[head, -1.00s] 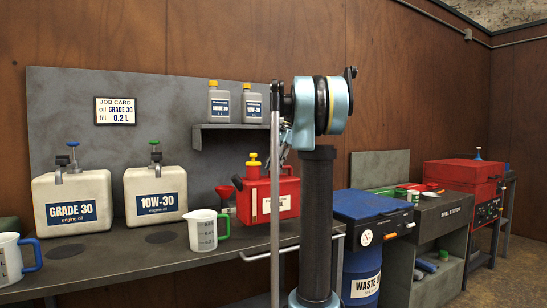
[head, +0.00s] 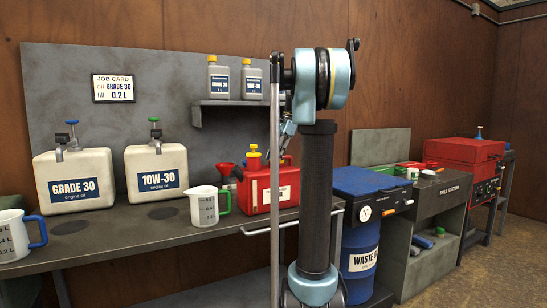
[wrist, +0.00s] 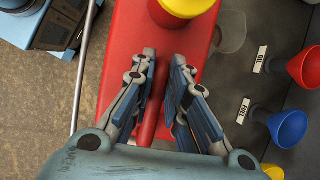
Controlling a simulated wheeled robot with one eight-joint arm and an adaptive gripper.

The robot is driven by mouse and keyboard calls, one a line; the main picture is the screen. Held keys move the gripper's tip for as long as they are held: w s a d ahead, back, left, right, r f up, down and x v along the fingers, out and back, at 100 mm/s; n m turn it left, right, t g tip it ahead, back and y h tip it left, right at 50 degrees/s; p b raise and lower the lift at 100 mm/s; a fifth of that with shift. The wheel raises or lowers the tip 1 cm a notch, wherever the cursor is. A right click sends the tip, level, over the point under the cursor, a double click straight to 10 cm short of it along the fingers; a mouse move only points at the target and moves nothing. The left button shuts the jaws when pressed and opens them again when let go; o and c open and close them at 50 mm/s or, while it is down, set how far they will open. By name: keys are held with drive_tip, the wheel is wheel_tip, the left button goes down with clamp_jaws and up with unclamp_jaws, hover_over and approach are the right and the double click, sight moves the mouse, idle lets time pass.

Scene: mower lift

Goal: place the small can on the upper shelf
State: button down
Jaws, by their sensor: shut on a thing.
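The small can is a red can (head: 258,195) with a yellow cap and a white label, over the bench in the head view. In the wrist view its red top (wrist: 135,50) and yellow cap (wrist: 185,6) show below my gripper. My gripper (wrist: 163,68) is shut on the can's red handle, which runs between the fingers. I cannot tell whether the can's base touches the bench. The upper shelf (head: 220,102) is on the grey back panel, above and behind the can, with two grey bottles (head: 219,78) on it.
Two white oil jugs (head: 75,195), a green-handled measuring cup (head: 203,207) and a blue-handled one stand on the bench (head: 120,235). Red and blue funnels (wrist: 287,128) are beside the can. A blue waste drum (head: 360,250) stands to the right.

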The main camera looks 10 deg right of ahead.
drive_tip(key=c, duration=1.6)
unclamp_jaws()
drive_tip(key=shift+o, duration=0.2)
drive_tip(key=v, duration=1.2)
